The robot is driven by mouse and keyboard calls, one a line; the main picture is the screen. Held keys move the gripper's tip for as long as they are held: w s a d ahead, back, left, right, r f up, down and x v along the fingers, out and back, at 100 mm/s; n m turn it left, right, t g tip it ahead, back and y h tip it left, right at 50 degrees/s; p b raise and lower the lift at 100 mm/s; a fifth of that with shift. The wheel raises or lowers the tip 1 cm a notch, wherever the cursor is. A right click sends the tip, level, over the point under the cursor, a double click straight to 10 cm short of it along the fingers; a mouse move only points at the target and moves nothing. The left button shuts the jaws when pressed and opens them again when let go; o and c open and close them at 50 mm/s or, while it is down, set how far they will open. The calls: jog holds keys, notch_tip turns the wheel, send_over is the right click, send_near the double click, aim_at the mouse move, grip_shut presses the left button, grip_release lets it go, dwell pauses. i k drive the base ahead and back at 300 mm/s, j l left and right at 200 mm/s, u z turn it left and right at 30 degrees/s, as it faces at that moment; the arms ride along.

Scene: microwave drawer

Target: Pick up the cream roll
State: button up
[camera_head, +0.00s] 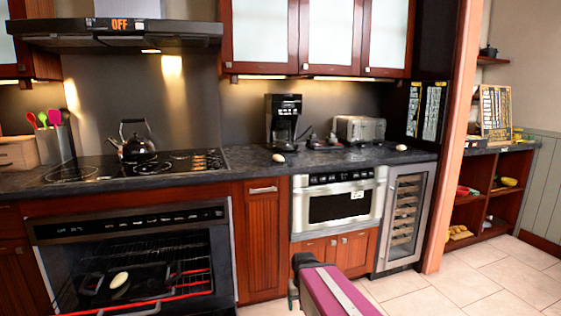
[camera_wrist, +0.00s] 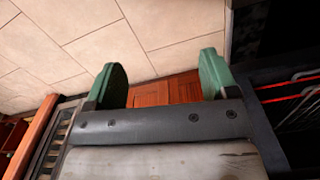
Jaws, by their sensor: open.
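Three small pale rounded items could be the cream roll; they are too small to tell apart. One (camera_head: 278,158) lies on the dark counter in front of the coffee maker. Another (camera_head: 401,147) lies on the counter right of the toaster. A third (camera_head: 119,280) rests on dark cookware inside the open oven. My gripper (camera_wrist: 163,85) is open and empty in the wrist view, with green fingers apart above floor and cabinet wood. In the head view my arm reaches in low at centre, in front of the cabinets, below the counter and apart from all three items.
The open oven (camera_head: 135,235) with red-edged racks is at lower left. A kettle (camera_head: 133,140) stands on the stove. A coffee maker (camera_head: 283,120) and toaster (camera_head: 360,130) stand on the counter. A microwave drawer (camera_head: 338,205) is below it. Tiled floor (camera_head: 470,285) is clear at right.

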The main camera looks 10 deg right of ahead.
aim_at(278, 158)
jog(key=i+l, duration=0.15)
jog(key=l, duration=0.25)
jog(key=i+l+u, duration=0.1)
jog(key=l, duration=0.3)
jog(key=i+l, duration=0.15)
jog(key=l, duration=0.25)
jog(key=i+l+u, duration=0.1)
jog(key=l, duration=0.35)
